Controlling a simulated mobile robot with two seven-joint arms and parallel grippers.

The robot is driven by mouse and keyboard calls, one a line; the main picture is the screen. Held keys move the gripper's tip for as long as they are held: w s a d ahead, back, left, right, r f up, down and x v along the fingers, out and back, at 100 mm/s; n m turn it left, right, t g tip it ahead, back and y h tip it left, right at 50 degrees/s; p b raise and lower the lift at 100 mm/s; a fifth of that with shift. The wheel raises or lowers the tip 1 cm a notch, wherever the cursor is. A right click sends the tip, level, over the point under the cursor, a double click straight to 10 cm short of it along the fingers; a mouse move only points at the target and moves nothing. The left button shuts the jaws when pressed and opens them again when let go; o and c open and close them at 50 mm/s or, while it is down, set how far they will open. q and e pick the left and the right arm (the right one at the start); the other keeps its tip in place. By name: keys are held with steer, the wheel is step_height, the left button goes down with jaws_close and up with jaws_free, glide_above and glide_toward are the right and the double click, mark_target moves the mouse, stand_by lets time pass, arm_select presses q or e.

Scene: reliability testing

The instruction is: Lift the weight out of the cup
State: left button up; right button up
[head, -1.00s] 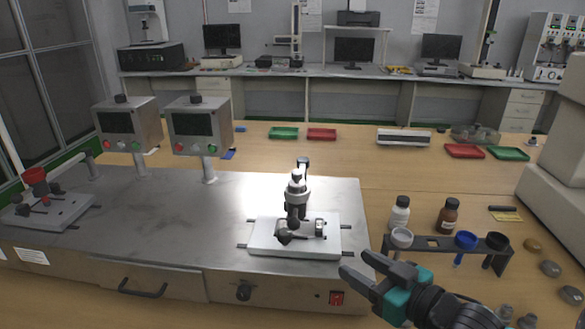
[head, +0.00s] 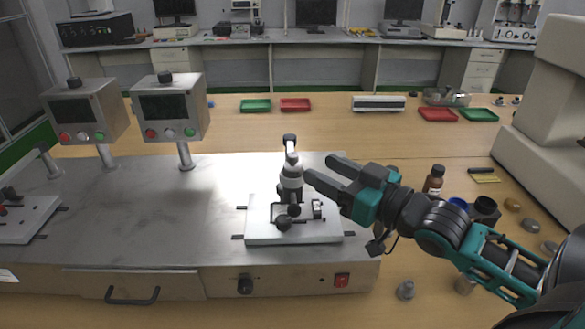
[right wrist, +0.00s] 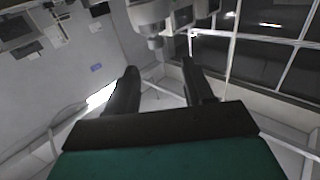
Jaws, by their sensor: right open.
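A small tester with a white base plate (head: 262,230) stands on the steel bench. A silver cup-like part (head: 291,177) sits on its dark upright, with a narrower piece rising from the top (head: 290,150); I cannot tell for sure whether that piece is the weight. My right gripper (head: 318,166) is open, its fingers pointing left, just right of the cup-like part and apart from it in the picture. In the right wrist view the two dark fingers (right wrist: 160,88) are spread with nothing between them. My left gripper is not in view.
Two display boxes (head: 171,109) stand on posts at the left of the bench.

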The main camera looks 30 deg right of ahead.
mark_target(293, 154)
steer(key=shift+f+x, duration=0.15)
steer(key=shift+x, duration=2.1)
steer(key=shift+f+x, duration=0.1)
steer(key=shift+x, duration=2.1)
steer(key=shift+d, duration=0.2)
steer(key=shift+c, duration=0.2)
jaws_close()
steer(key=shift+r, duration=0.1)
